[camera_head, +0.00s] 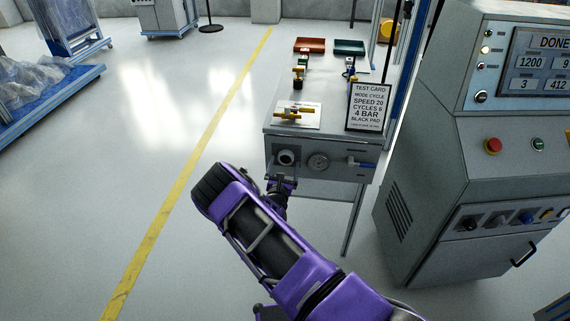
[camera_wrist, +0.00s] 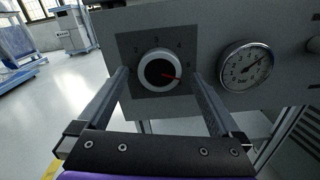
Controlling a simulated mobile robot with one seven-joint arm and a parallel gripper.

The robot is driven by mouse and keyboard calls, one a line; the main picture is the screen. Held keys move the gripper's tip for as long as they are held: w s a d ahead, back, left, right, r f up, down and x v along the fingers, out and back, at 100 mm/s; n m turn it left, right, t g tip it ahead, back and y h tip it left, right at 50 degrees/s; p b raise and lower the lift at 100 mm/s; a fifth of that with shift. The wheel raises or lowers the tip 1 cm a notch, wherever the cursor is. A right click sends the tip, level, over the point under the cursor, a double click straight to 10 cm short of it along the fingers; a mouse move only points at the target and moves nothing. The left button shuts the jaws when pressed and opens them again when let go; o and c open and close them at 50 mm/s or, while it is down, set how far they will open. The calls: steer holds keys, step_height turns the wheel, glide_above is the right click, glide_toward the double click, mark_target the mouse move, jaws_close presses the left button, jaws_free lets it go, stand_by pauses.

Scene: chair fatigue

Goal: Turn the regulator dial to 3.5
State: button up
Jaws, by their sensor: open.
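The regulator dial (camera_wrist: 158,69) is a round knob with a white rim and a dark face, on a dark square plate on the grey panel. Its red pointer points right and slightly down, near or just past the 5; the exact reading is too small to tell. My gripper (camera_wrist: 160,74) is open, one finger on each side of the dial, with visible gaps. I cannot tell how far its tips are from the panel. In the head view the dial (camera_head: 287,158) is at the panel's left, with my gripper (camera_head: 282,181) just below and in front.
A pressure gauge (camera_wrist: 245,64) sits right of the dial, its needle pointing to the upper right. A blue-handled valve (camera_head: 361,164) is farther right. A test card (camera_head: 368,107) reading "4 BAR" stands on the bench (camera_head: 325,90). A grey control cabinet (camera_head: 450,170) stands at right.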

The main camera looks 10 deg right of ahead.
steer(key=shift+x, duration=0.95)
steer(key=shift+c, duration=0.2)
steer(key=c, duration=1.3)
